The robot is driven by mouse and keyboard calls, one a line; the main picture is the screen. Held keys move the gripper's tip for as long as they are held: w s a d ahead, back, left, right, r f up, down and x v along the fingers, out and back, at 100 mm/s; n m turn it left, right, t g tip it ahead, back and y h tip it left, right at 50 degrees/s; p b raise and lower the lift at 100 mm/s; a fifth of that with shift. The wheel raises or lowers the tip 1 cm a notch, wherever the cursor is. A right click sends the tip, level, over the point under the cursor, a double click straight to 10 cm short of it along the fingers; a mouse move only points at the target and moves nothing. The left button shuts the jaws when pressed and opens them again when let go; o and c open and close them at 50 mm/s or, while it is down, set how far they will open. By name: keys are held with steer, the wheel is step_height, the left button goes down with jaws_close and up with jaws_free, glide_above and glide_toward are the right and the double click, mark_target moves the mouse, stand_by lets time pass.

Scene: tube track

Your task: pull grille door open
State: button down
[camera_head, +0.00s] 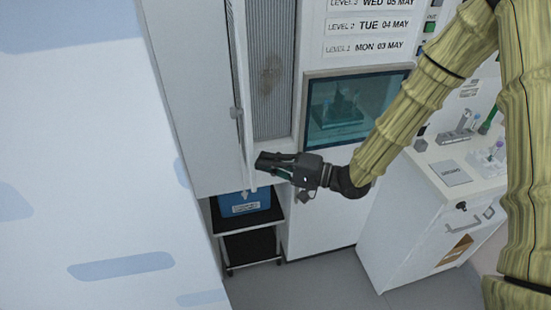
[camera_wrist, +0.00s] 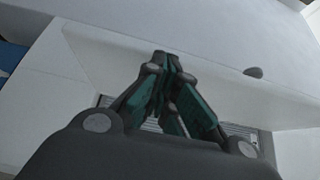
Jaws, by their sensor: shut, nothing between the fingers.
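The grille door (camera_head: 240,75) is a tall, narrow white panel standing swung out from the cabinet front, seen nearly edge-on in the head view. A small dark knob (camera_head: 236,113) is on its left face. To its right is a tall grey ribbed surface (camera_head: 270,60) with a brown stain. My gripper (camera_head: 262,163) is shut and empty at the lower part of the door, on its right side. In the wrist view, the fingertips (camera_wrist: 163,62) point at a broad white panel (camera_wrist: 215,85), likely the door; contact is unclear. Grey slats (camera_wrist: 243,130) show beyond its lower edge.
A teal-tinted window (camera_head: 350,105) is right of the ribbed surface. A blue box (camera_head: 245,202) sits on a black trolley (camera_head: 250,245) below. A white cabinet (camera_head: 420,215) with items on top stands right. Grey floor (camera_head: 320,280) is open in front.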

steer(key=shift+a, duration=0.1)
stand_by(0.5)
steer(key=b+v, duration=0.1)
steer(key=v, duration=1.2)
steer(key=shift+b, duration=0.4)
steer(key=s+d+f+h, duration=0.15)
steer(key=f+h, duration=0.35)
steer(key=f, duration=0.7)
steer(key=s+f+h, duration=0.3)
steer(key=f+h, duration=0.1)
steer(key=f, duration=0.8)
steer(key=s+d+f+n+g+h, duration=0.2)
steer(key=s+f, duration=0.6)
steer(key=s, duration=0.4)
steer(key=s+d+f+n+g+h, duration=0.2)
steer(key=s+d+f+g+h, duration=0.2)
steer(key=s+f, duration=0.4)
steer(key=s+g+h, duration=0.1)
steer(key=s, duration=0.3)
steer(key=shift+d+f+h+b, duration=0.3)
steer(key=shift+d+b, duration=0.1)
steer(key=shift+s+d, duration=0.1)
